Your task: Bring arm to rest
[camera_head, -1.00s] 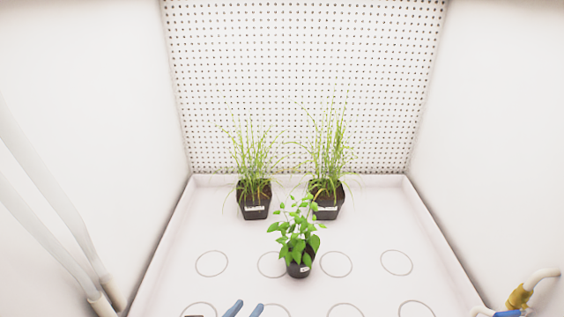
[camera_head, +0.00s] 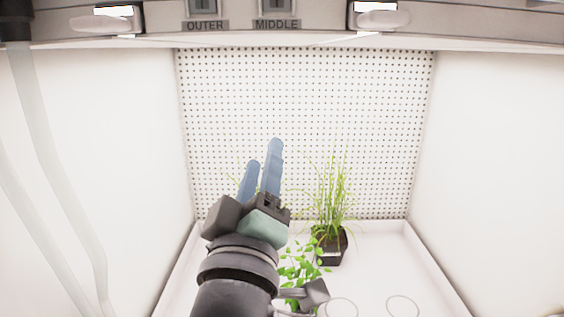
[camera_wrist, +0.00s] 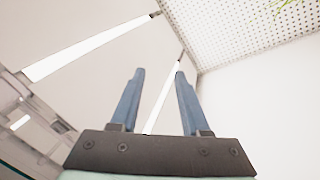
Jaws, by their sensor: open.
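My gripper (camera_head: 261,170) is raised in the middle of the head view, its two blue fingers pointing up in front of the perforated back wall. In the wrist view my gripper (camera_wrist: 156,95) shows its fingers apart with nothing between them. My wrist and arm hide the left part of the tray and most of the left grass plant. The leafy green plant (camera_head: 300,262) stands partly behind my wrist. A grass plant in a black pot (camera_head: 331,245) stands to the right of it, apart from my gripper.
The white tray (camera_head: 425,262) has bare room at the right, with printed circles. A ledge with OUTER and MIDDLE labels (camera_head: 205,25) crosses the top. Pale hoses (camera_head: 50,170) hang at the left. The wrist view shows ceiling light strips (camera_wrist: 85,50) and the perforated wall (camera_wrist: 235,35).

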